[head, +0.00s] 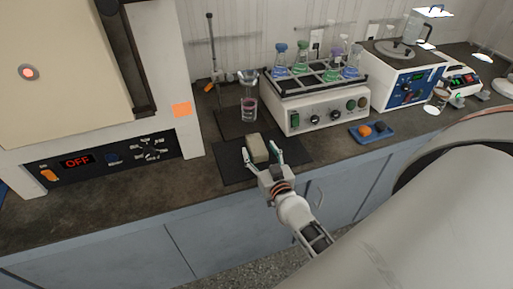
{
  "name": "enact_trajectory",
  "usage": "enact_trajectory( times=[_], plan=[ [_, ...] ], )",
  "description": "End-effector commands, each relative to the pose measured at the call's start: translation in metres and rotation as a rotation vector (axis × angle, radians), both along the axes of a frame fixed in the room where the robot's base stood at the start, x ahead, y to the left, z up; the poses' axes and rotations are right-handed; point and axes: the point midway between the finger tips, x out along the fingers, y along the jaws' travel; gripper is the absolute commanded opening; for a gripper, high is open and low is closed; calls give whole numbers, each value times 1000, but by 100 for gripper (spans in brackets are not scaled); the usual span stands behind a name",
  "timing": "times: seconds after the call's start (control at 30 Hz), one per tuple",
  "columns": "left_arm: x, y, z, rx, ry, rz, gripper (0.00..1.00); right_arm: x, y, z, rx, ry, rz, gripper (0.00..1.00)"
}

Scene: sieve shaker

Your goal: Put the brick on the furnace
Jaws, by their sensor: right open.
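A pale beige brick (258,147) lies on a dark mat (230,162) on the counter, in the middle of the head view. My right gripper (262,155) is open, with its fingers at the near end of the brick, one on each side. I cannot tell whether the fingers touch it. The furnace (95,146) is the large white box at the left, with a beige door and a control panel showing "OFF". Its top is cut off by the picture's upper edge. My left gripper is not in view.
A shaker (315,112) with colored flasks stands right of the mat. A glass cylinder with a funnel (249,105) stands behind the brick. A blue tray (372,132) holds small round objects. A blue-paneled device (405,82) is farther right. The counter (120,195) before the furnace is clear.

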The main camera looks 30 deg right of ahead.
Motion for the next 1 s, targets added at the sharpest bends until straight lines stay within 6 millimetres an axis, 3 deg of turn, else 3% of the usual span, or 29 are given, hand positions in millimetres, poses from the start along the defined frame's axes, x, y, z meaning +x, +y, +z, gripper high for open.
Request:
enact_trajectory(
  times=[0.2, 0.47, 0.5, 0.7, 1.0],
  plan=[
    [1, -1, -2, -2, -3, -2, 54, 27, -6, -2, 1, -1, -1, 60],
    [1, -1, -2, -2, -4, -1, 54, 30, -6, -2, 0, 0, 0, 60],
    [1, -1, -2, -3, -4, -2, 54, 30, -6, -2, 0, 0, 0, 57],
    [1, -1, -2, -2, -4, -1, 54, 30, -6, -2, 0, 0, 0, 8],
    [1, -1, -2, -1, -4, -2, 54, 30, -6, -1, 0, -2, 0, 8]
  ],
)
